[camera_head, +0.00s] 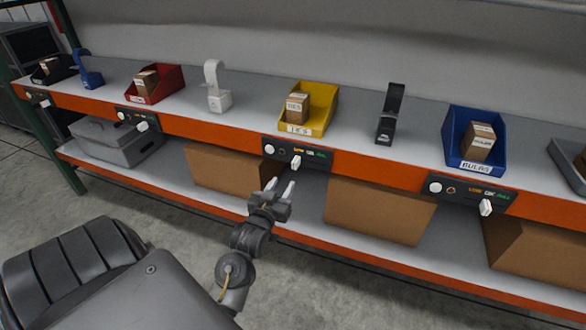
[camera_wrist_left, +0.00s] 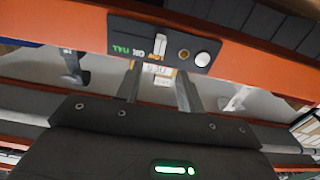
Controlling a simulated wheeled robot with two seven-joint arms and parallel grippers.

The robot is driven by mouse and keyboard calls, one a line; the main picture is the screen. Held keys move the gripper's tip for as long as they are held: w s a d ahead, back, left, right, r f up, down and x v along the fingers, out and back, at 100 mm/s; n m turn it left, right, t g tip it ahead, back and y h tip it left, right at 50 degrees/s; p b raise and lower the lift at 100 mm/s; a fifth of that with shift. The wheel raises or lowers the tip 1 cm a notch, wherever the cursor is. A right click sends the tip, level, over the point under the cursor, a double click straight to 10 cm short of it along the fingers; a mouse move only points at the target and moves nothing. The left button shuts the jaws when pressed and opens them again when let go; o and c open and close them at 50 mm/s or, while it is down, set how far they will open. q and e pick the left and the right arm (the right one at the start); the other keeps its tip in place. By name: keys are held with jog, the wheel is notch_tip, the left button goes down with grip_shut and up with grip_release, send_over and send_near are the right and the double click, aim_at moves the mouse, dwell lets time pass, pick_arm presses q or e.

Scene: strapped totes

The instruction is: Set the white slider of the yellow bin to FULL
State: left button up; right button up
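The yellow bin (camera_head: 325,97), labelled TIES, stands on the shelf and holds a brown box. Below it, the dark panel (camera_head: 270,149) on the orange shelf edge has LOW, OK and FULL marks. Its white slider (camera_head: 296,162) sits near LOW, away from the green FULL mark. In the left wrist view, upside down, the slider (camera_wrist_left: 160,44) shows by the orange mark, with FULL to its left. My left gripper (camera_head: 280,187) is open and empty, below and in front of the slider, apart from it. Its fingers show spread in the left wrist view (camera_wrist_left: 159,88). My right gripper is not seen.
A red bin (camera_head: 172,77) and a blue bin (camera_head: 462,118) stand on the same shelf, with a white stand (camera_head: 215,88) and a black stand (camera_head: 390,112) between. Brown cartons (camera_head: 380,212) sit on the lower shelf. The floor in front is clear.

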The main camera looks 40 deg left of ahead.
aim_at(294, 166)
pick_arm(q)
jog(key=x, duration=0.9)
jog(key=shift+w+a, duration=0.15)
jog(key=shift+w, duration=0.25)
grip_shut()
jog(key=shift+p, duration=0.3)
